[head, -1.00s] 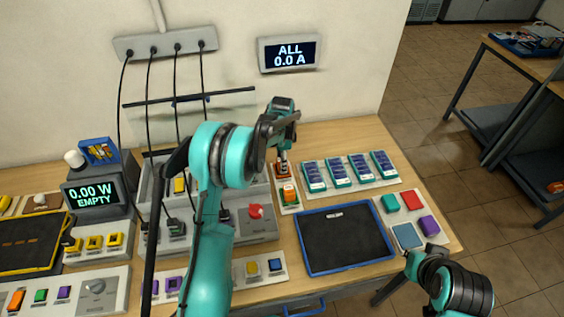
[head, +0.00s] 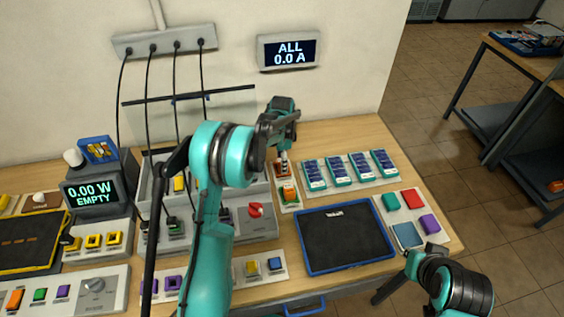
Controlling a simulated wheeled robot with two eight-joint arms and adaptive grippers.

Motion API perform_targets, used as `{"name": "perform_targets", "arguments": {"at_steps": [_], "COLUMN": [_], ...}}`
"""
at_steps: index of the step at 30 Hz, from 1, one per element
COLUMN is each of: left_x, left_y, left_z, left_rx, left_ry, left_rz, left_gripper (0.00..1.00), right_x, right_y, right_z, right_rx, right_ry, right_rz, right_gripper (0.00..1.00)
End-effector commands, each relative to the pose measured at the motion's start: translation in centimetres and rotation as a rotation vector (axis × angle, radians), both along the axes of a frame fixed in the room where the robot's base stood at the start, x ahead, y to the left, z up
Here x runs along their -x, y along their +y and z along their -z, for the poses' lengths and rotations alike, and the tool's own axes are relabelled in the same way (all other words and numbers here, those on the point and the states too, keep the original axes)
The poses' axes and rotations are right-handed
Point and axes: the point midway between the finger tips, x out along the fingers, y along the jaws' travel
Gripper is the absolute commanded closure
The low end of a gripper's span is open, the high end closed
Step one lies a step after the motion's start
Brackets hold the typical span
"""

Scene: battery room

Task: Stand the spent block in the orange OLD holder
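My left arm rises from the bottom middle and bends over the bench. Its gripper (head: 283,154) points down at the back of a narrow white strip (head: 292,208). Its fingertips are small and partly hidden, so I cannot tell whether they are open or shut on something. Just beneath them is a small orange-red piece (head: 283,170), which looks like a holder; whether the spent block stands in it is unclear. An orange block-like piece (head: 288,192) sits in front on the same strip. My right arm is at the lower right; its gripper cannot be made out clearly.
A white rack (head: 393,178) with several blue-and-teal blocks stands right of the strip. A blue-rimmed black tray (head: 309,272) lies in front. A grey box (head: 262,228) with a red knob (head: 256,210) is to the left, with cables above. A meter (head: 91,193) reads EMPTY.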

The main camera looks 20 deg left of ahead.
Motion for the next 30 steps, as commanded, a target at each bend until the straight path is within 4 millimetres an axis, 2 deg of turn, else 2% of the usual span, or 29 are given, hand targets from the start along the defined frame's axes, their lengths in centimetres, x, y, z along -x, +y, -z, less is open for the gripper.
{"name": "perform_targets", "arguments": {"at_steps": [3, 30], "left_x": [0.0, 0.0], "left_y": [0.0, 0.0], "left_z": [-1.3, -8.9], "left_rx": [0.000, 0.000], "left_ry": [0.000, 0.000], "left_rz": [0.000, 0.000], "left_gripper": [0.51, 0.51], "right_x": [0.0, 0.0], "right_y": [0.0, 0.0], "right_z": [-0.9, -5.3], "right_rx": [0.000, 0.000], "right_ry": [0.000, 0.000], "right_rz": [0.000, 0.000], "right_gripper": [1.00, 1.00]}}
